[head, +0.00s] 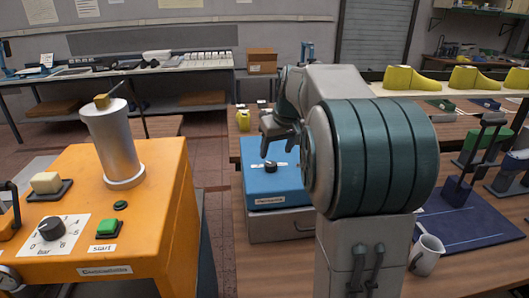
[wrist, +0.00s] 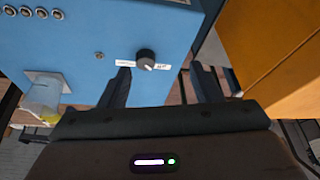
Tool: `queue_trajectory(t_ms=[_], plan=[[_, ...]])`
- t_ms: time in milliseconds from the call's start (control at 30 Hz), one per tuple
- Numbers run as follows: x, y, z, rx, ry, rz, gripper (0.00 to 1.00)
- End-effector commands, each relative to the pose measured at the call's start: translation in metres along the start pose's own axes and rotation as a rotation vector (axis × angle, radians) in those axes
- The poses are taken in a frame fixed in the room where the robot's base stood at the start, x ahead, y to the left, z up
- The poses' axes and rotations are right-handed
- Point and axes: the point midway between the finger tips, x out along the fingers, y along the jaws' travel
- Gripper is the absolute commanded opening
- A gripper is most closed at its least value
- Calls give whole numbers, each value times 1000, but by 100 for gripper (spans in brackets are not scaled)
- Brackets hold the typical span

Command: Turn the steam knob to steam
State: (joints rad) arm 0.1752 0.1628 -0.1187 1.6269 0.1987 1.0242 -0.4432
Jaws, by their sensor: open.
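The blue box (head: 275,188) stands on the wooden table in the middle of the head view. It carries a black round knob (head: 270,166), also seen in the wrist view (wrist: 146,60), with a small white label on each side. The labels' words and the knob's setting are too small to read. My gripper (head: 278,143) is open and empty above the blue box. In the wrist view, its two fingers (wrist: 163,80) point toward the box face. The knob shows between the fingertips, closer to the left one, and I see no contact.
An orange machine (head: 150,205) stands to the left, with a bar-scale knob (head: 52,229), a green start button (head: 107,227) and a metal cylinder (head: 115,145).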

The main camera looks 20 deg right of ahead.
Motion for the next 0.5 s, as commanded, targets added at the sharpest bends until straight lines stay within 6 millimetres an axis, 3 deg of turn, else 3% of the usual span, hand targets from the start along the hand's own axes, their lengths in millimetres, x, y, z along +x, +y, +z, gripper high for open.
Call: queue_trajectory(t_ms=[33, 200, 367, 500], plan=[[-3, 10, -14, -6, 6, 2, 58], [-3, 28, -38, -31, 20, 7, 58], [3, 33, -45, -38, 23, 7, 58], [22, 33, -45, -38, 21, 7, 58]])
